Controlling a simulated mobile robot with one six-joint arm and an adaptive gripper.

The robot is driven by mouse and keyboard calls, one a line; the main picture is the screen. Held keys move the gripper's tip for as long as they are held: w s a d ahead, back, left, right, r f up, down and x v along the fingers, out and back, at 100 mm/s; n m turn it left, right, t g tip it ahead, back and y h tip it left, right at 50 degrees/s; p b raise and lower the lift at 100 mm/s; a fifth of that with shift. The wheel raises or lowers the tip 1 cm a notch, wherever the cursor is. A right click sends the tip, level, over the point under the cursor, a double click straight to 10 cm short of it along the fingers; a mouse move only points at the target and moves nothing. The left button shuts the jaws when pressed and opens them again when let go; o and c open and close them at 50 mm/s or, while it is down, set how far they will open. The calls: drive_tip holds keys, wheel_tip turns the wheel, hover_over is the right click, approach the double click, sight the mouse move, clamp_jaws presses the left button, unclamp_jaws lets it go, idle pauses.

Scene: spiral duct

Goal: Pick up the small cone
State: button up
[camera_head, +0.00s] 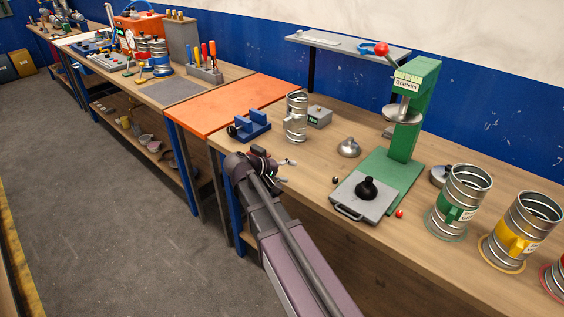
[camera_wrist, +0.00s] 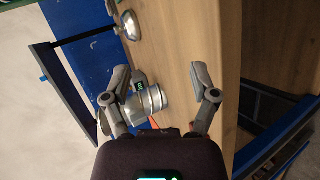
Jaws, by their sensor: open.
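A small silver cone-like piece (camera_head: 348,147) with a wide base stands on the wooden bench, left of the green press; a silver flared piece (camera_wrist: 131,25) shows at the top of the wrist view. A black cone-shaped piece (camera_head: 367,187) sits on a grey plate with a handle. I cannot tell for sure which is the small cone. My gripper (camera_head: 287,171) is open and empty near the bench's front edge, left of and apart from both pieces. In the wrist view its fingers (camera_wrist: 160,99) are spread wide, with a silver duct piece (camera_wrist: 158,97) visible between them.
A silver spiral duct (camera_head: 296,117), a grey box (camera_head: 319,117) and a blue fixture (camera_head: 250,126) stand behind my gripper. The green press (camera_head: 413,120) stands to the right. Green-banded (camera_head: 460,200) and yellow-banded (camera_head: 520,232) ducts stand at right.

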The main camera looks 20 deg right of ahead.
drive_tip(key=s+a+f+m+g+y+b, duration=0.1)
drive_tip(key=s+a+f+y+b, duration=0.1)
drive_tip(key=s+f+y, duration=0.4)
drive_tip(key=s+a+f+m+g+y+b, duration=0.1)
drive_tip(key=s+f+y+b, duration=0.3)
drive_tip(key=s+f, duration=0.5)
drive_tip(key=shift+s+a+f+g+y+b, duration=0.35)
drive_tip(key=shift+a+f+y, duration=0.5)
drive_tip(key=shift+y, duration=0.25)
